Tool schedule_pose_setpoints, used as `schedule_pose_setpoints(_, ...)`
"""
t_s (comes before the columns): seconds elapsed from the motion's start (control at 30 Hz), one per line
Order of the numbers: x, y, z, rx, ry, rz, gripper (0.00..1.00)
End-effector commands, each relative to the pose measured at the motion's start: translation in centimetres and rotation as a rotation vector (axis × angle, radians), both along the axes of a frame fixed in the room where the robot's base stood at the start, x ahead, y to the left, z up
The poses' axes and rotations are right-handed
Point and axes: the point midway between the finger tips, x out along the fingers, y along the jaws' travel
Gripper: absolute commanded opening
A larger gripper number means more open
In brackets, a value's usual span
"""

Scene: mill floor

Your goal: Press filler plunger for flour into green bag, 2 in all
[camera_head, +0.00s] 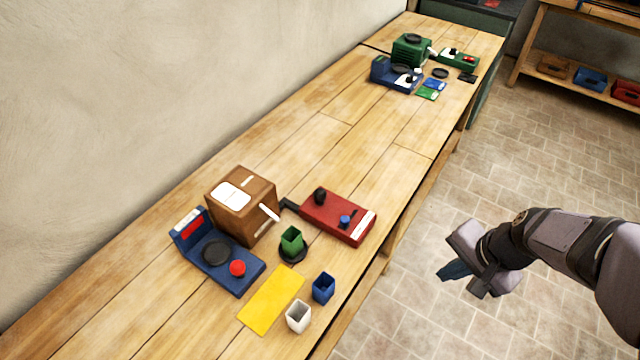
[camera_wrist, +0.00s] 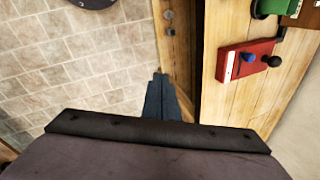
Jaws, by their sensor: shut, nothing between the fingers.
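The green bag (camera_head: 291,240), a small open square container, stands upright on a black round pad (camera_head: 293,256) beside the brown box-shaped machine (camera_head: 243,203), which has a white lever. A black spout links toward the red box (camera_head: 338,217), which carries a black knob (camera_head: 320,195) and a smaller blue knob (camera_head: 345,222). I cannot tell for sure which part is the plunger. My gripper (camera_head: 453,271) is shut and empty, off the bench over the floor to the right. In the wrist view, its closed fingers (camera_wrist: 160,98) point beside the bench edge, with the red box (camera_wrist: 248,62) to the right.
A blue scale-like device (camera_head: 218,255) with a red button stands at left. A yellow mat (camera_head: 270,299), a blue cup (camera_head: 323,288) and a white cup (camera_head: 298,317) lie along the front. Green and blue equipment (camera_head: 410,52) stands at the far end. The middle bench is clear.

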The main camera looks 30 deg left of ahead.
Motion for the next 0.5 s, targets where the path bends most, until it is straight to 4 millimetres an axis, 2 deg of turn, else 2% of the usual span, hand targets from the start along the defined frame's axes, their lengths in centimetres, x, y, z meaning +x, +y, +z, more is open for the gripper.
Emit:
schedule_pose_setpoints(0.03, 1.1, 2.1, 1.0, 0.035, 0.001, -0.030, 0.00)
schedule_pose_setpoints(0.2, 4.1, 8.8, 2.8, 0.161, 0.013, -0.157, 0.00)
schedule_pose_setpoints(0.5, 7.4, 21.4, 5.6, 0.382, 0.091, -0.390, 0.00)
